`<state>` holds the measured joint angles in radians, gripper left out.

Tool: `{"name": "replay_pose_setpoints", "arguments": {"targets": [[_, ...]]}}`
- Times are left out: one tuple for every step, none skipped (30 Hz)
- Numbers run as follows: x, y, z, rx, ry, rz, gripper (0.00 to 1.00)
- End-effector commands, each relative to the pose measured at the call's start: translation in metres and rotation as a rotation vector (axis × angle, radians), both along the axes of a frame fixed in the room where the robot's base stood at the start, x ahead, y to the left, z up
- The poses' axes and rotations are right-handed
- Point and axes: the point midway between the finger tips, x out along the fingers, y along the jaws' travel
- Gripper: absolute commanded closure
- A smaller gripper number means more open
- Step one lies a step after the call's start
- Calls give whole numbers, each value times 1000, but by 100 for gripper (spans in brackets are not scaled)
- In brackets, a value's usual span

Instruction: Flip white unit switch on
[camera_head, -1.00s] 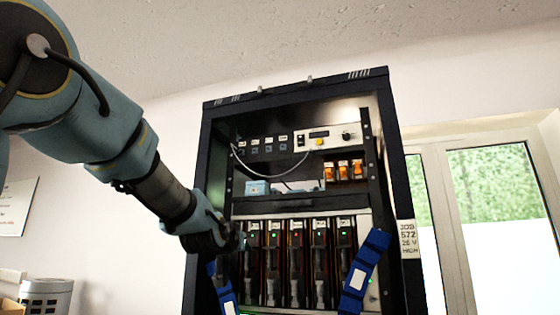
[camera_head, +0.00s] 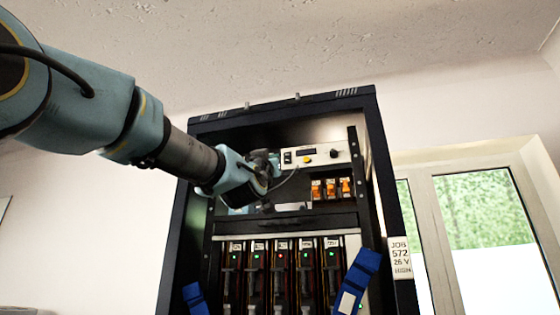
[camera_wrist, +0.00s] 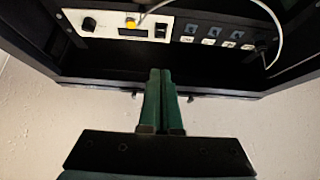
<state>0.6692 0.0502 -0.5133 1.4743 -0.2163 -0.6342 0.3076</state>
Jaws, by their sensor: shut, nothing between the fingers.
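The white unit (camera_head: 316,155) is a panel in the upper part of the dark rack, with a display, a yellow button and a black knob. Its black rocker switch (camera_head: 288,157) is at the panel's left end. In the wrist view the picture is turned over, and the white unit (camera_wrist: 118,24) shows at the top with the switch (camera_wrist: 162,30) at its right end. My gripper (camera_wrist: 161,72) is shut and empty, with its fingertips apart from the switch in that view. In the head view my gripper (camera_head: 270,160) is just left of the white unit. Whether the switch is on cannot be told.
A dark panel with several small switches (camera_wrist: 210,36) adjoins the white unit. A white cable (camera_wrist: 262,14) loops in front. Orange parts (camera_head: 330,188) sit below the unit, above a row of modules (camera_head: 281,270). Blue straps (camera_head: 358,280) hang at the front. The rack frame (camera_head: 375,180) surrounds everything.

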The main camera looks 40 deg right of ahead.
Motion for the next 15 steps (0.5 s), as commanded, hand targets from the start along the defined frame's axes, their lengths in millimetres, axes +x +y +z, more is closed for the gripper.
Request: {"name": "replay_pose_setpoints", "arguments": {"targets": [[2, -4, 4, 1, 2, -1, 100], [4, -6, 7, 1, 2, -1, 100], [6, -9, 11, 1, 2, -1, 100], [8, -13, 15, 0, 3, -2, 100], [11, -16, 18, 0, 5, -2, 100], [14, -21, 24, 1, 4, -2, 100], [17, -26, 28, 2, 5, -1, 100], [20, -30, 32, 0, 5, -2, 100], [24, -36, 37, 2, 5, -1, 100], [26, -40, 42, 2, 5, -2, 100], [28, -44, 46, 1, 5, -3, 100], [32, -49, 51, 1, 4, -2, 100], [34, -53, 54, 1, 4, -2, 100], [37, -57, 58, 1, 4, -2, 100], [40, -62, 62, 1, 4, -2, 100]]}}
